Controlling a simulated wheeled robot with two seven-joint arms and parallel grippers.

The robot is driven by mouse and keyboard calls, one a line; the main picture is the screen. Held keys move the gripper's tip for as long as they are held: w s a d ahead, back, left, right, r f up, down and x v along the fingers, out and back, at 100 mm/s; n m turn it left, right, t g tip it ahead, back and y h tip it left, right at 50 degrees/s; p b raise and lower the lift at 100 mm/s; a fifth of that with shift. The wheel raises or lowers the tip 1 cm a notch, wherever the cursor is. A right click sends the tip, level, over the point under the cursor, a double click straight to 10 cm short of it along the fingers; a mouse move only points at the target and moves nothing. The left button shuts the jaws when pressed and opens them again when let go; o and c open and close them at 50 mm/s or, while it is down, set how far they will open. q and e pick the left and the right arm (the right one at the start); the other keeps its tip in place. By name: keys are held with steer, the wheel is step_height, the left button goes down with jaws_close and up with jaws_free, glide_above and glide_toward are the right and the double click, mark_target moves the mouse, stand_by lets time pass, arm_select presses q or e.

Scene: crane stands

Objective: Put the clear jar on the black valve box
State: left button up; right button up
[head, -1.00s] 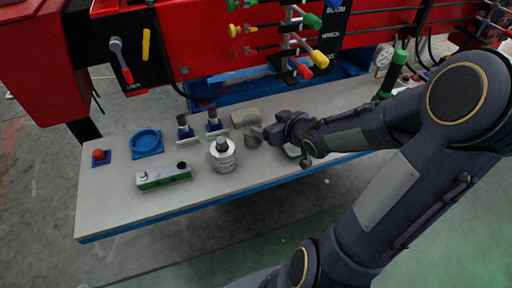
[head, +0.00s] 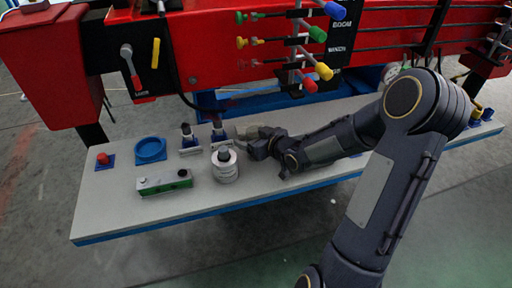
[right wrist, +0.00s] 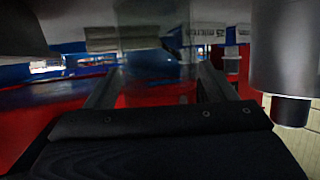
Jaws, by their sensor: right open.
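A see-through jar (right wrist: 155,55) shows faintly and blurred between the fingers in the right wrist view. In the head view it is hard to make out beside the gripper. My right gripper (head: 250,146) is low over the grey bench, to the right of a white cylinder. In the right wrist view its two fingers (right wrist: 155,88) are open, with the jar between or just beyond them; contact cannot be told. A black box-like panel (head: 119,62) with a red-tipped lever and a yellow handle is on the red crane at the left; I cannot tell whether it is the valve box. My left gripper is out of view.
The white cylinder (head: 225,168) with a dark knob stands close to the right gripper. A blue dish (head: 150,150), a green-and-white block (head: 164,183) and a red button (head: 103,158) are farther left on the bench (head: 110,213). Crane levers (head: 318,72) overhang the back.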

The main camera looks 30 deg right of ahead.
steer(key=shift+w, duration=0.15)
steer(key=c, duration=1.1)
steer(key=shift+r, duration=0.1)
steer(key=shift+c, duration=0.2)
